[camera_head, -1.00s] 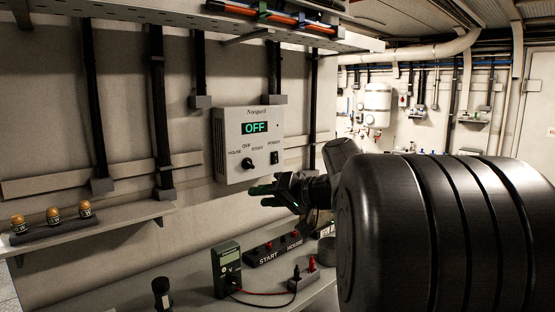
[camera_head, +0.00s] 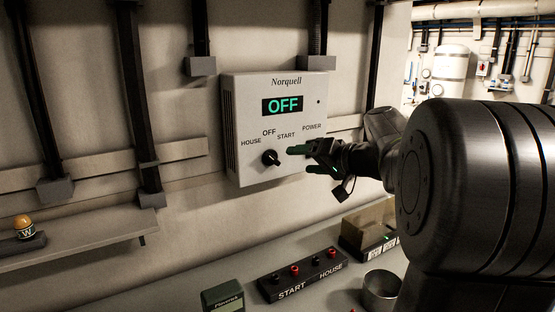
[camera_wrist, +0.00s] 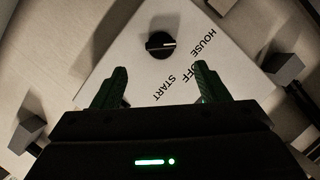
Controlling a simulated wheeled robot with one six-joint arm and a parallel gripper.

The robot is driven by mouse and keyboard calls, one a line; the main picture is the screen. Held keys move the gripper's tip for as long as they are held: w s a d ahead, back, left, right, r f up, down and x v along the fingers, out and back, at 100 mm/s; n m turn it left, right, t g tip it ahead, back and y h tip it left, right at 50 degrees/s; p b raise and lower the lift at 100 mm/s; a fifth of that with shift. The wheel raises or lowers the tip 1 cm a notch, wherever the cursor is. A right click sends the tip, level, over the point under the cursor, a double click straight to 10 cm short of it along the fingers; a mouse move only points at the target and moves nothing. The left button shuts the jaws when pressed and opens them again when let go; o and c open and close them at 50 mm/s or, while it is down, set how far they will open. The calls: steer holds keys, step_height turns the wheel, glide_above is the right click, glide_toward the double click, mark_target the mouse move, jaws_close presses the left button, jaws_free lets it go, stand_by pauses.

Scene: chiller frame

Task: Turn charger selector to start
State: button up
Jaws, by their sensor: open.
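The charger (camera_head: 242,130) is a pale box on the wall, marked Norquell, with a lit display (camera_head: 283,105) reading OFF. Its black selector knob (camera_head: 270,158) sits below the labels HOUSE, OFF and START. The knob's white mark shows, but which label it points to is hard to tell. My gripper (camera_head: 301,158) is just right of the knob in the head view, apart from it, and covers the area under POWER. In the wrist view the knob (camera_wrist: 160,45) lies beyond the gap between my open, empty green-tipped fingers (camera_wrist: 156,88).
On the bench below are a black terminal strip (camera_head: 302,276) marked START and HOUSE, a green meter (camera_head: 222,297), a round metal cup (camera_head: 381,288) and a brown box (camera_head: 368,222). A shelf (camera_head: 90,242) with a gold-topped item (camera_head: 24,228) runs along the left wall.

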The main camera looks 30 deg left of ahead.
mark_target(276, 160)
steer(key=p+x, duration=0.2)
steer(key=x, duration=0.8)
steer(key=shift+w+a+r, duration=0.1)
steer(key=shift+w, duration=0.05)
steer(key=c, duration=1)
